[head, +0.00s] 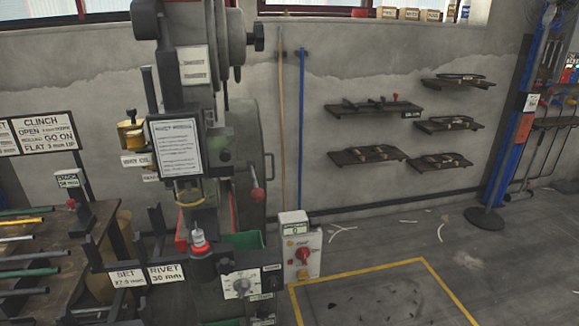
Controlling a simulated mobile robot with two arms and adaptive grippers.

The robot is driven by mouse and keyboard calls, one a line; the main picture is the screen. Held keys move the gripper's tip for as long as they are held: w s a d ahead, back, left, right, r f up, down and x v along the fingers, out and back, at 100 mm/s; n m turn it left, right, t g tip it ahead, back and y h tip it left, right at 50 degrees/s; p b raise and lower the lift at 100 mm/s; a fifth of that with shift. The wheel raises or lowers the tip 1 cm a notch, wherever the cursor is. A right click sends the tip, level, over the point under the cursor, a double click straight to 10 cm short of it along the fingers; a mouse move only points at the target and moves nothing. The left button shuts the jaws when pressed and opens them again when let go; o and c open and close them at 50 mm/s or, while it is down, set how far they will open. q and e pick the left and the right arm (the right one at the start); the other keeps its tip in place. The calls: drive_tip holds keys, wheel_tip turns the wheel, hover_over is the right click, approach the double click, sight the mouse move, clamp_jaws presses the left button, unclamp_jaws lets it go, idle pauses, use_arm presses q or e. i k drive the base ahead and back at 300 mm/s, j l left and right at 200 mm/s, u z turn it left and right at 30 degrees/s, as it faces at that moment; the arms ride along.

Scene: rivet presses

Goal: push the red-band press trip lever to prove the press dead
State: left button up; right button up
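A dark grey rivet press (185,100) fills the left-centre of the head view, with a printed notice sheet (177,147) on its front. A bright metal tool piece (198,238) stands upright at the lower front of the press. Neither of my grippers is in view, and nothing visible touches the lever.
A control box (301,250) with a red switch stands right of the press, beside a dial panel (242,286). Wall shelves (366,154) hang behind.

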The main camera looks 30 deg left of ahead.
sight(258, 194)
drive_tip(key=u, duration=1.25)
